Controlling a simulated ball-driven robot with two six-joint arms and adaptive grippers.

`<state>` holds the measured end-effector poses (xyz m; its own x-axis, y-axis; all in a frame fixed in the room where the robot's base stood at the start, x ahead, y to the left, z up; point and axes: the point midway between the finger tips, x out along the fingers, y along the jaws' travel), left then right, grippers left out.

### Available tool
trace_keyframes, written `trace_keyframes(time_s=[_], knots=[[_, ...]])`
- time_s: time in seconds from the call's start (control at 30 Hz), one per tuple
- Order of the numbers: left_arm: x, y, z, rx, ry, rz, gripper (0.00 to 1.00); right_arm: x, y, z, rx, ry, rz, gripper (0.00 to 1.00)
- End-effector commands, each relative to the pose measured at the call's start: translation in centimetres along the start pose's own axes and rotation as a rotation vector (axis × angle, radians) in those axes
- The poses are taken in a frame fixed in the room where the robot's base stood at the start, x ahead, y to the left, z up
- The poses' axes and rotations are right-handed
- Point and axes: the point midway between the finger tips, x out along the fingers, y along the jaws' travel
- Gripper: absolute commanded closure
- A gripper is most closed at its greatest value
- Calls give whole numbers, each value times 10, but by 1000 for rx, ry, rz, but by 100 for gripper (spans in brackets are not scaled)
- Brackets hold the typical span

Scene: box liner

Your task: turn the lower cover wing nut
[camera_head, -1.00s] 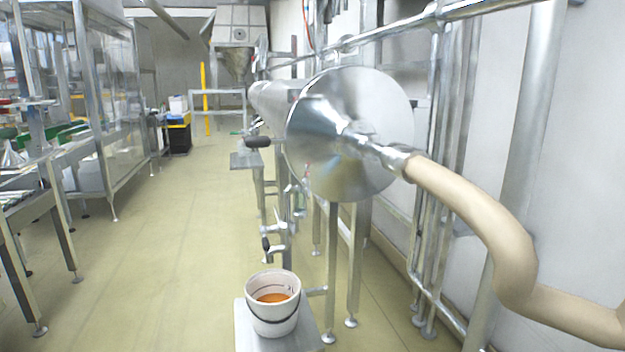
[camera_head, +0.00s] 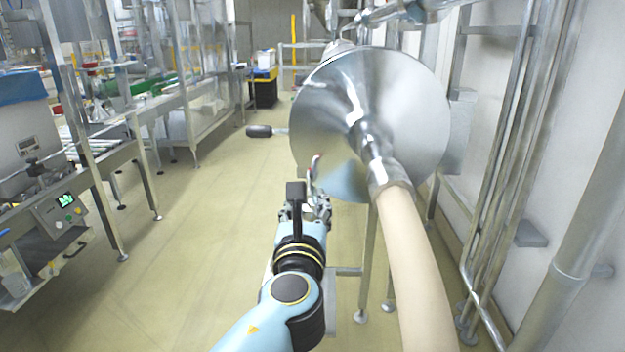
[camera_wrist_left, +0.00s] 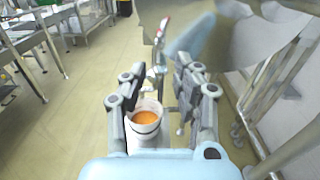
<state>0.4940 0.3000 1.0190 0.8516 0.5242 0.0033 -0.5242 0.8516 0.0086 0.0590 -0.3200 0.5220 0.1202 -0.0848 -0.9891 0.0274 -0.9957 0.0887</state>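The round, shiny metal cover (camera_head: 420,95) faces me in the head view, with a pipe fitting at its centre. It also fills the top of the left wrist view (camera_wrist_left: 230,40). I cannot clearly make out a lower wing nut. A slim red-tipped part (camera_head: 316,163) shows at the cover's lower left edge, also in the left wrist view (camera_wrist_left: 163,27); I cannot tell what it is. My left gripper (camera_head: 310,198) is just below that edge. My right gripper is out of view.
A beige hose (camera_head: 410,265) hangs from the cover's centre. A black-handled lever (camera_head: 259,131) sticks out left of the cover. A white bucket of orange liquid (camera_wrist_left: 146,131) stands below. Vertical pipes (camera_head: 515,140) line the right wall. The floor (camera_head: 190,260) at left is clear.

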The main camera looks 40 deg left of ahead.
Motion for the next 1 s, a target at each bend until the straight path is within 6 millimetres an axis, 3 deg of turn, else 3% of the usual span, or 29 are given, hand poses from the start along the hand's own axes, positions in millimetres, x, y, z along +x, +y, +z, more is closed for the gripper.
trace_keyframes(time_s=[0.17, 0.3, 0.6, 1.0], knots=[[19, -2, 2, -2, -1, -2, 70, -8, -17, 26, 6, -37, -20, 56], [48, -2, 3, -2, -1, -2, 70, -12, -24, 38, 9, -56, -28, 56], [98, -2, 0, -2, 2, -2, 70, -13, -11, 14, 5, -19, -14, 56], [108, -1, -1, -5, 5, -2, 70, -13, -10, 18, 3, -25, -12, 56]])
